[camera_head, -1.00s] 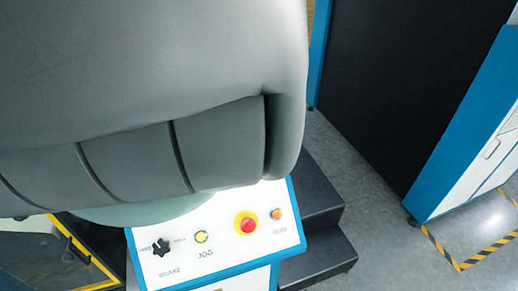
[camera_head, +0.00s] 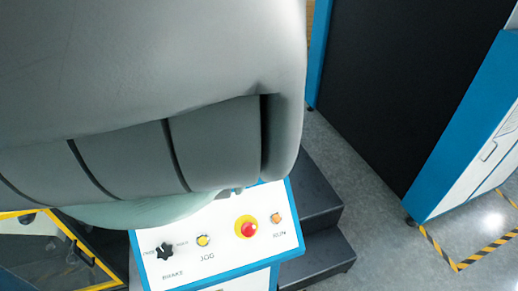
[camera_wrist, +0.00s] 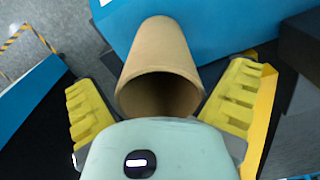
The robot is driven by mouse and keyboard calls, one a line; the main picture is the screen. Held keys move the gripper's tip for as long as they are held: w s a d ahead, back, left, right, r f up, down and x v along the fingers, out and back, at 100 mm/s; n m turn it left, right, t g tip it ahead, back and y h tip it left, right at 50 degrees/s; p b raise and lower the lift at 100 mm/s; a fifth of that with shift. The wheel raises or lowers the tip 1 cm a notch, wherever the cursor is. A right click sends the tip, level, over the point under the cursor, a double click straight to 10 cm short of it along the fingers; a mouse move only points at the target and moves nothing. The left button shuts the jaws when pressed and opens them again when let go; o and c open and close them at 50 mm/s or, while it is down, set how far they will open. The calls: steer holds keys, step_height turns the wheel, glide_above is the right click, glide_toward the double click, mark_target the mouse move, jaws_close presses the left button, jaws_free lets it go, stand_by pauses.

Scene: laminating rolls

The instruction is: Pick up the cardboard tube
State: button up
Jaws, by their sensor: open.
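The cardboard tube (camera_wrist: 160,52) is brown and hollow, seen in the wrist view with its open end facing me. Its far end lies against a blue surface. My gripper (camera_wrist: 160,98) is open, with one yellow ridged finger pad on each side of the tube's near end. A gap shows between the left pad and the tube; the right pad is very close to it, and I cannot tell if they touch. In the head view my own arm covers much of the picture, and the tube and gripper fingers are hidden there.
A white control panel (camera_head: 215,238) with a red stop button (camera_head: 247,228) stands below my arm. Dark steps (camera_head: 318,225) are right of it. A large black and blue machine (camera_head: 410,90) is at the right. Grey floor (camera_head: 345,170) lies between, with yellow-black tape (camera_head: 470,258).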

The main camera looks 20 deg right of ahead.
steer(key=c, duration=1.1)
steer(key=shift+c, duration=0.2)
steer(key=shift+w+r, duration=0.1)
steer(key=shift+r, duration=0.05)
